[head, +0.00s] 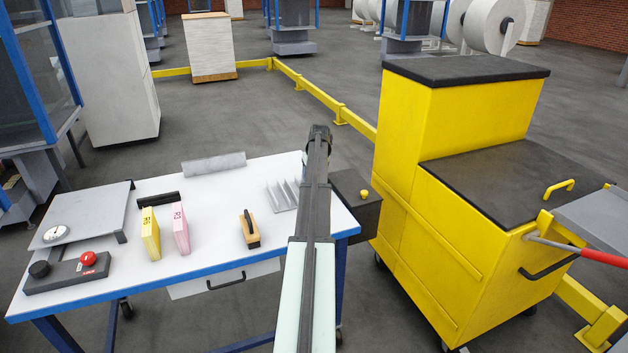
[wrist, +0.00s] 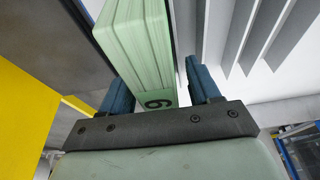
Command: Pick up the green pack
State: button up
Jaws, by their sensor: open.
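The green pack (wrist: 135,45) shows large in the wrist view, a pale green block with layered edges and a dark number on its near end. My gripper (wrist: 160,85) is open, with one blue finger on each side of the pack. The pack stands between the fingers; I cannot tell whether either finger touches it. In the head view my arm covers the green pack and the fingers.
A yellow pack (head: 150,234) and a pink pack (head: 181,230) stand on the white table (head: 215,262). A wooden-handled brush (head: 249,229) and grey upright fins (head: 282,195) are nearer my arm. A yellow cart (head: 440,200) stands right of the table.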

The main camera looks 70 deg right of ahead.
jog(key=shift+c, duration=0.3)
grip_shut()
dwell(0.4)
